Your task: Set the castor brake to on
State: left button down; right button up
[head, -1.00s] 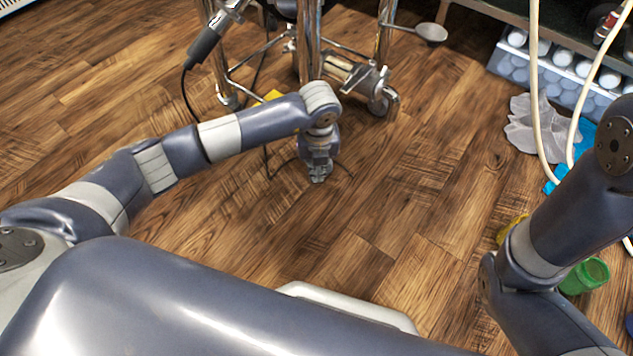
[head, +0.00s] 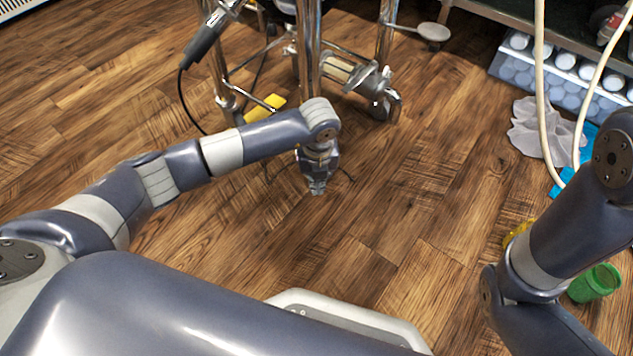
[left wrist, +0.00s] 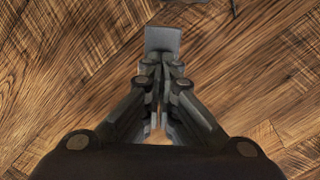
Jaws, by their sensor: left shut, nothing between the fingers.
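A metal-legged stand has a castor (head: 382,103) at its right leg, with a metal bracket and cylinder beside it. I cannot make out a brake lever on this castor or its setting. A yellow piece (head: 264,108) lies low by the stand's left side, partly hidden by my left arm. My left gripper (head: 317,189) points down over bare floor, in front of the stand and apart from the castor. In the left wrist view its fingers (left wrist: 162,45) are together and empty over wood planks. My right gripper is out of view; only its arm shows.
A grey crumpled cloth (head: 540,128) lies at right, near a rack of white-capped bottles (head: 565,75). Pale hoses (head: 541,80) hang in front of them. A green cup (head: 594,283) is beside my right arm. The middle floor is clear.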

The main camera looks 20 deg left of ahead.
pick_arm(q)
jog(key=shift+s+p, duration=0.1)
jog(key=shift+p, duration=0.25)
jog(key=s+d+r+p, duration=0.1)
jog(key=s+r+p, duration=0.2)
jog(key=r, duration=0.9)
jog(key=shift+s+d+r, duration=0.3)
jog(key=shift+d, duration=0.1)
dwell(0.3)
